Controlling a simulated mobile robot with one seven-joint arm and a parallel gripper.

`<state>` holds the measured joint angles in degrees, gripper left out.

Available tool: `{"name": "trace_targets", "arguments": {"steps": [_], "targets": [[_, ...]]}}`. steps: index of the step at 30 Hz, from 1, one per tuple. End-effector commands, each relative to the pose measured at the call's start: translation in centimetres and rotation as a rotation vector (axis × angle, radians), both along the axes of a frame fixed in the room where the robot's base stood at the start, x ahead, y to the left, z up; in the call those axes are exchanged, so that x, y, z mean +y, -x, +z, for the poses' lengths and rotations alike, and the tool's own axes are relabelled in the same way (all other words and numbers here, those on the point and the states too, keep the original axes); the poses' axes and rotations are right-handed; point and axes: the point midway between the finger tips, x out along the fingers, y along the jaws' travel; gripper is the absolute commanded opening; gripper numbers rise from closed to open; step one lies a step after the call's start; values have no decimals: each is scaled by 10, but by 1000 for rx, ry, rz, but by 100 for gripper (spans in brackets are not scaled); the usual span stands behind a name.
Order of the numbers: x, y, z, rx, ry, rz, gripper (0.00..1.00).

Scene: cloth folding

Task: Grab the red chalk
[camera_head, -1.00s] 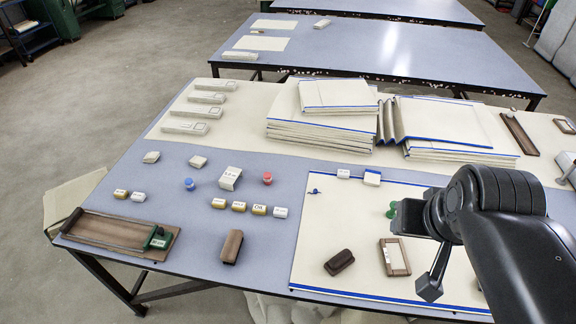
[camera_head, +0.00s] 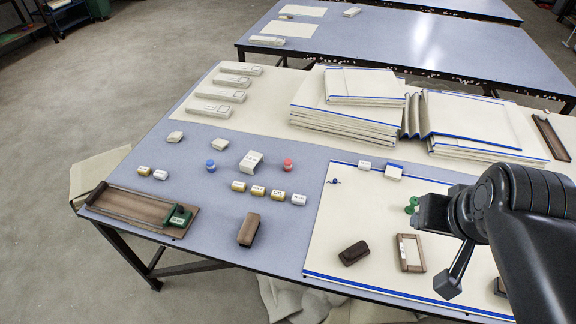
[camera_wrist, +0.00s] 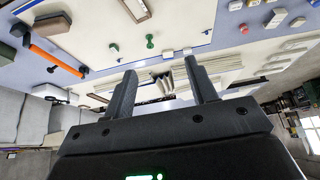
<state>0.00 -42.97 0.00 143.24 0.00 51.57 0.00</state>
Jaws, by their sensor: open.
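The red chalk (camera_head: 288,165) is a small red piece on the grey-blue tabletop (camera_head: 215,262), just right of a white labelled block (camera_head: 251,161). A small red spot at the upper right of the wrist view (camera_wrist: 244,29) looks like the same piece. My gripper (camera_wrist: 162,84) shows two black fingers spread apart with nothing between them. In the head view my arm reaches in from the right, over the cream mat, well to the right of the red chalk and apart from it.
A blue piece (camera_head: 210,165) stands left of the white block. Several small labelled blocks (camera_head: 257,190) lie in front of the chalk. Brown blocks (camera_head: 248,229) and a wooden frame (camera_head: 409,252) lie nearer. Folded cloth stacks (camera_head: 345,118) rise behind.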

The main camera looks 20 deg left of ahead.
Motion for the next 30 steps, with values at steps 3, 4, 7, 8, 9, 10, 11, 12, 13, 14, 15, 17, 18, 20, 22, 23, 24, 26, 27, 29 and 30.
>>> {"name": "trace_targets", "arguments": {"steps": [3, 4, 7, 8, 9, 10, 11, 12, 13, 14, 15, 17, 18, 20, 22, 23, 24, 26, 27, 29, 30], "targets": [[0, 0, 0, 0, 0, 0, 52], [0, 0, 0, 0, 0, 0, 52], [1, -4, 1, 2, -2, 2, 52], [2, -8, 2, 3, -5, 4, 52], [4, -13, 3, 7, -7, 6, 52], [5, -18, 4, 9, -10, 9, 52], [7, -25, 6, 12, -14, 11, 52], [10, -35, 7, 16, -18, 14, 52], [12, -43, 9, 19, -22, 15, 52], [15, -52, 10, 23, -26, 19, 52], [19, -64, 11, 26, -32, 21, 52], [26, -82, 11, 32, -39, 25, 52], [31, -94, 11, 36, -42, 28, 52], [39, -112, 10, 42, -47, 31, 52], [50, -133, 7, 49, -52, 34, 52], [54, -142, 5, 52, -54, 37, 52], [61, -154, 3, 56, -55, 39, 52], [72, -172, -2, 62, -58, 42, 52], [79, -184, -6, 65, -59, 45, 52], [91, -201, -13, 71, -61, 47, 52], [99, -212, -18, 74, -60, 50, 52]]}}
